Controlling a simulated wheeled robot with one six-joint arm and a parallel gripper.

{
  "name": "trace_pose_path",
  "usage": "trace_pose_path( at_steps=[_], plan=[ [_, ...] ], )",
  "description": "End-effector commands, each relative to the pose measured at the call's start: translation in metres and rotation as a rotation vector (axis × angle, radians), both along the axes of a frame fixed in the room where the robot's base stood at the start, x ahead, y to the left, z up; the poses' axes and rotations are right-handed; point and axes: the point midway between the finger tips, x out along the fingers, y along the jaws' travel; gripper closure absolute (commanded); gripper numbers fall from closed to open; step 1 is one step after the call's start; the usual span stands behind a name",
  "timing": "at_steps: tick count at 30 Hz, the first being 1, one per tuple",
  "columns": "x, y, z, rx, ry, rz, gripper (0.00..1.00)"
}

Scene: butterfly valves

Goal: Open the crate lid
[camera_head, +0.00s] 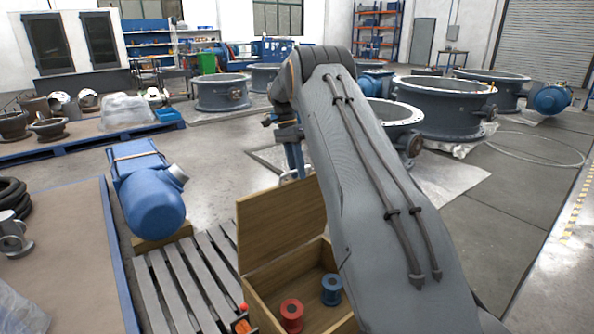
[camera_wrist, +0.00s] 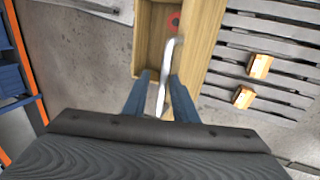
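The wooden crate (camera_head: 262,306) stands at the lower middle of the head view. Its lid (camera_head: 282,222) is raised and stands steeply on the far-left side. The crate's inside shows beside the lid in the wrist view (camera_wrist: 151,43). A pale bar-shaped handle (camera_wrist: 168,62) runs along the lid there. My gripper (camera_wrist: 160,77) has its two blue fingers apart, on either side of the handle, with a gap visible on the left. I cannot tell whether the right finger touches it. In the head view my gripper (camera_head: 296,168) is partly seen near the lid's top edge, and my arm hides the crate's right side.
A red spool (camera_head: 291,315) and a blue spool (camera_head: 331,289) are in the crate. A slatted pallet (camera_head: 178,285) lies to its left, with a blue motor (camera_head: 150,198) beyond. Large valve rings (camera_head: 440,108) stand at the back right. Bare floor lies behind the lid.

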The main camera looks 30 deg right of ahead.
Motion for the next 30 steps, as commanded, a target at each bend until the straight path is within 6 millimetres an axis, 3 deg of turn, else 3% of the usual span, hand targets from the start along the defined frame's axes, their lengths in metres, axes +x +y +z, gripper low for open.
trace_pose_path(
  at_steps=[13,22,30],
  plan=[
    [0.003,0.006,0.004,0.006,0.002,0.005,0.72],
    [0.019,0.007,0.049,0.003,-0.003,0.005,0.72],
    [0.025,0.008,0.071,0.003,0.0,0.004,0.72]
  ],
)
